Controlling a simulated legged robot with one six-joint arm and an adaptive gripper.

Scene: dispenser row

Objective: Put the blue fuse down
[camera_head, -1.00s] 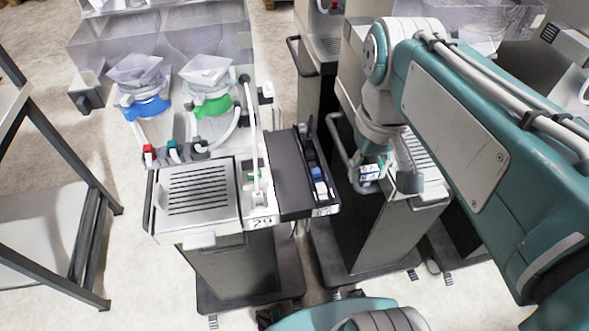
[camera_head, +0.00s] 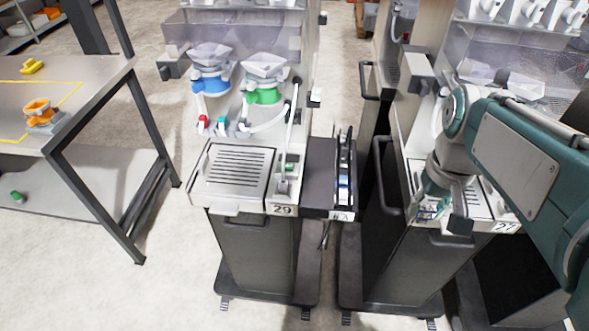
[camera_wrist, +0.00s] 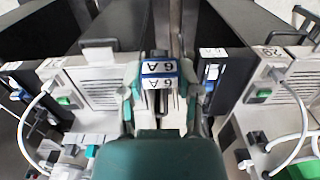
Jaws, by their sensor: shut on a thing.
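The blue fuse (camera_wrist: 158,69) is in my gripper (camera_wrist: 159,88), which is shut on it in the wrist view. Its white labels read "6A", upside down in the picture. In the head view my gripper (camera_head: 438,207) hangs in front of the right-hand dispenser (camera_head: 476,205), over its front edge.
Dispenser 29 (camera_head: 238,172) stands left of my arm, with a dark side shelf (camera_head: 318,176) and a narrow black rack (camera_head: 343,160) holding small blue and white parts. A work table (camera_head: 95,92) with yellow and orange items stands at far left. Open floor lies between.

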